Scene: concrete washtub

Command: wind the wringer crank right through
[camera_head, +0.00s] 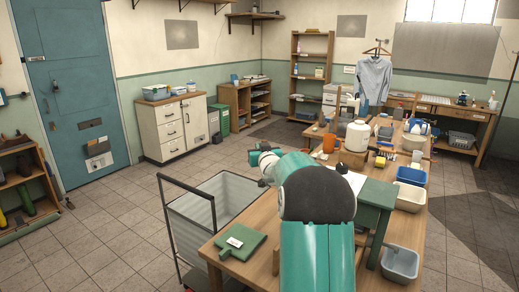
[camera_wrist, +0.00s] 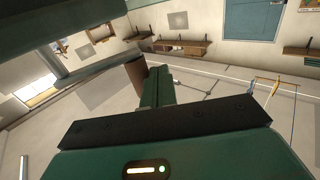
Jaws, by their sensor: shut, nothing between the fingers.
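I cannot make out the wringer or its crank in either view. My arm covers part of the wooden bench (camera_head: 232,266) in the head view and may hide them. In the wrist view my gripper (camera_wrist: 158,72) shows as two green fingers lying together, shut and empty. They point out into the room, with floor and walls beyond and nothing touching their tips. In the head view my arm rises from the bottom edge over the bench and bends left at a black joint. My fingers are not clear there.
A green board (camera_head: 241,242) lies at the bench's near left. A white container (camera_head: 357,135), an orange mug (camera_head: 329,143) and plastic tubs (camera_head: 410,196) crowd the bench's far and right parts. Floor toward the blue door (camera_head: 77,90) is open.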

